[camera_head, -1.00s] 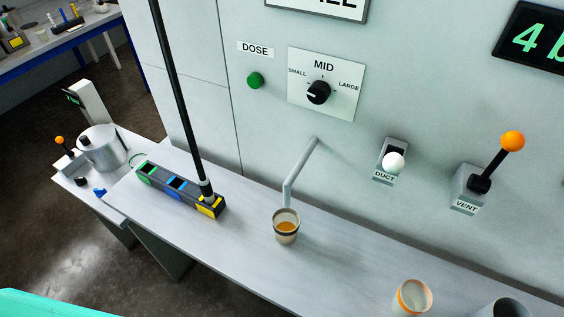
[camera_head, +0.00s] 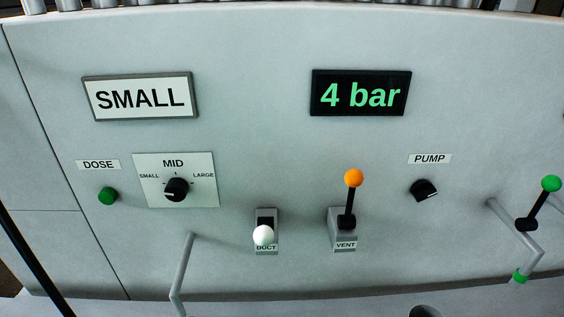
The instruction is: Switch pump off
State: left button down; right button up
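The pump control is a black rotary knob (camera_head: 424,190) on the grey wall panel, right of centre. The white PUMP label (camera_head: 430,159) sits just above it. A pale mark on the knob points to the lower right side. No lettering for its positions can be read. A display (camera_head: 360,94) above and to the left of the knob reads "4 bar" in green. Neither of my grippers is in view.
Left of the knob are the VENT lever (camera_head: 350,200) with an orange ball, the DUCT lever (camera_head: 264,235) with a white ball, the size dial (camera_head: 176,189) and the green DOSE button (camera_head: 107,196). A green-balled lever (camera_head: 540,203) and bent pipe (camera_head: 516,240) stand to the right.

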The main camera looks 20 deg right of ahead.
aim_at(422, 189)
jog(key=j+z, duration=0.15)
jog(key=z, duration=0.2)
jog(key=j+z, duration=0.15)
jog(key=z, duration=0.25)
jog(key=j+z, duration=0.15)
jog(key=z, duration=0.2)
jog(key=k, duration=0.05)
